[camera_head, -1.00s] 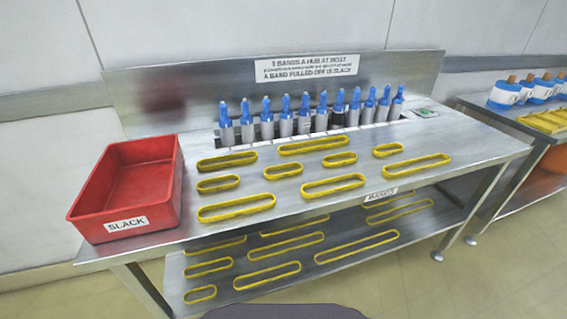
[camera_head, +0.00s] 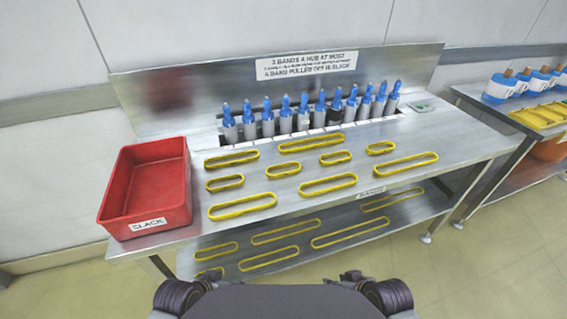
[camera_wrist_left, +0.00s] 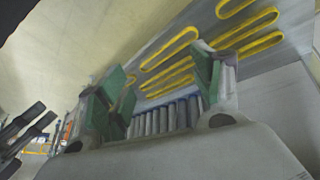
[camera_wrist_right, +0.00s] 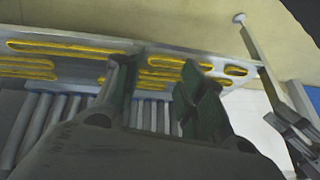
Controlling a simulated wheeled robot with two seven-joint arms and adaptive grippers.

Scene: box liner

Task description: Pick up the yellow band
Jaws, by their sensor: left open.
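Several yellow bands lie flat as long loops on the steel table top, among them a front-left band (camera_head: 242,206), a middle band (camera_head: 328,184) and a long right band (camera_head: 405,163). The pictures do not show which one is meant. More bands, such as a shelf band (camera_head: 268,259), lie on the lower shelf. My left gripper (camera_wrist_left: 162,72) is open and empty in the left wrist view, with bands beyond its fingers. My right gripper (camera_wrist_right: 160,75) is open and empty in the right wrist view. Neither gripper's fingers show in the head view.
A red tray (camera_head: 150,177) marked SLACK stands at the table's left end and looks empty. A row of blue-topped grey hubs (camera_head: 302,118) stands along the back, below a sign (camera_head: 306,65). Another table (camera_head: 470,95) with blue-and-white containers stands at the right.

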